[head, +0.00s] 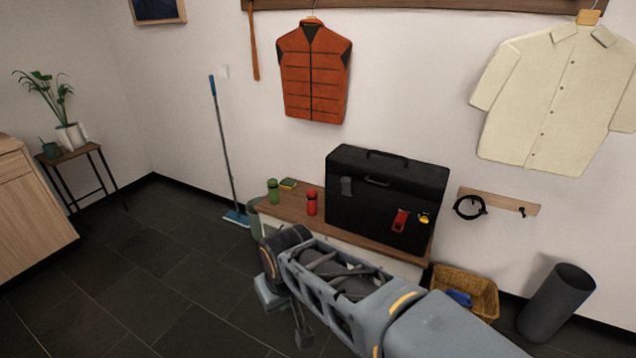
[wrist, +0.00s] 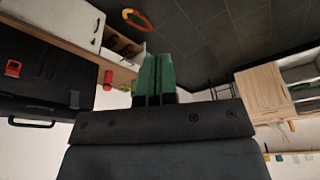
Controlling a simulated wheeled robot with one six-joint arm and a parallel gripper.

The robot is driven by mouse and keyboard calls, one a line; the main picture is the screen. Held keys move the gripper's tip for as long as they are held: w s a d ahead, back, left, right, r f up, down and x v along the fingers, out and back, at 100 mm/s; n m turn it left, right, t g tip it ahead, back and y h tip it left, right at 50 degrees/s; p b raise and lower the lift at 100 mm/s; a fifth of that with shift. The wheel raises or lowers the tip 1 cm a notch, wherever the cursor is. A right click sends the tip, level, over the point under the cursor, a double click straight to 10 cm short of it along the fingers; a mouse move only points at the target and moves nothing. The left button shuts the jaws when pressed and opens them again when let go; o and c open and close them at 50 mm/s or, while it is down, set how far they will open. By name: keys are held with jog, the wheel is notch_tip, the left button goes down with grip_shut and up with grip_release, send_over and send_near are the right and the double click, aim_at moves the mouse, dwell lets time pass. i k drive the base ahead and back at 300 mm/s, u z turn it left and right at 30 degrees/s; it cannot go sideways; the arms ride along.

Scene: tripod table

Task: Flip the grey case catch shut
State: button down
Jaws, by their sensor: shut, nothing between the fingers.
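The black case (head: 385,190) stands closed on the wooden-topped bench, its front facing me. The grey catch (head: 346,187) is on the upper left of that front. It is too small to tell how far its lever stands out. In the wrist view, which is turned over, the case (wrist: 45,65) is at the left and the grey catch (wrist: 74,98) is near its right edge. My gripper (wrist: 154,62) is shut and empty, well to the right of the catch and apart from it. In the head view my gripper (head: 304,338) hangs low before the bench, partly hidden by my arm.
A red catch (head: 401,220) and a round yellow part (head: 424,218) are on the case's right side. A red bottle (head: 311,202), green bottle (head: 272,190) and sponge (head: 288,184) stand left of the case. A basket (head: 478,290) is right of the bench. Left floor is open.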

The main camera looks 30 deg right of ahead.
aim_at(346, 182)
jog(key=z, duration=0.35)
jog(key=i, duration=0.85)
jog(key=z, duration=0.7)
